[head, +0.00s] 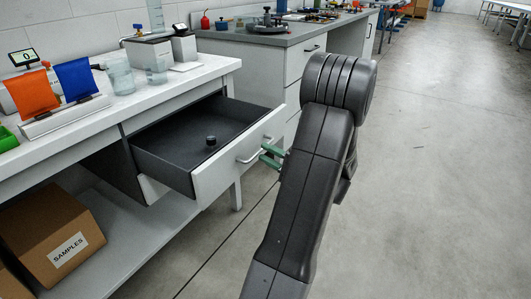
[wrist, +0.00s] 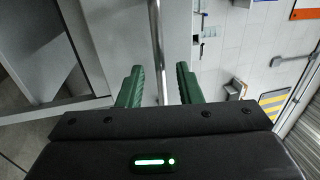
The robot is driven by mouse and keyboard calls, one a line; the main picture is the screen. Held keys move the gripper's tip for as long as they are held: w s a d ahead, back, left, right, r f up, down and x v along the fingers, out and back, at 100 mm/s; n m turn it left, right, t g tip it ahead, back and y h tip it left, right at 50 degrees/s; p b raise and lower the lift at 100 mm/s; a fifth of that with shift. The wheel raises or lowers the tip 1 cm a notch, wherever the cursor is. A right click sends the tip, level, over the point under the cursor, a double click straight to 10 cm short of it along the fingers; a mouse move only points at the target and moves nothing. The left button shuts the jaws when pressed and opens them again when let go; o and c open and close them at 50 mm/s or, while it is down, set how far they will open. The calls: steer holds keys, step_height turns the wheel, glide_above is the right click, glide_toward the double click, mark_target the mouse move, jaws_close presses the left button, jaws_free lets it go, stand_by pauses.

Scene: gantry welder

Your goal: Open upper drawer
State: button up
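The upper drawer (head: 200,165) stands pulled well out from under the white bench, its dark inside showing. Its white front carries a silver bar handle (head: 254,151). My gripper (head: 270,156) has green fingers and is at the handle, partly hidden by my arm in the head view. In the wrist view the handle bar (wrist: 157,45) runs between the two fingers of my gripper (wrist: 158,86), with a gap on each side. The gripper is open and around the bar, not clamped on it.
A small dark round object (head: 211,141) is in the drawer. Beakers (head: 120,76) and orange and blue items stand on the white bench top (head: 190,79). A samples box (head: 50,240) sits on the lower shelf. The floor (head: 440,190) at right is clear.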

steer(key=p+v, duration=0.2)
steer(key=v, duration=1)
steer(key=shift+s+d, duration=0.2)
steer(key=shift+f, duration=0.1)
steer(key=b+x, duration=0.2)
steer(key=x, duration=1.2)
steer(key=shift+w, duration=0.1)
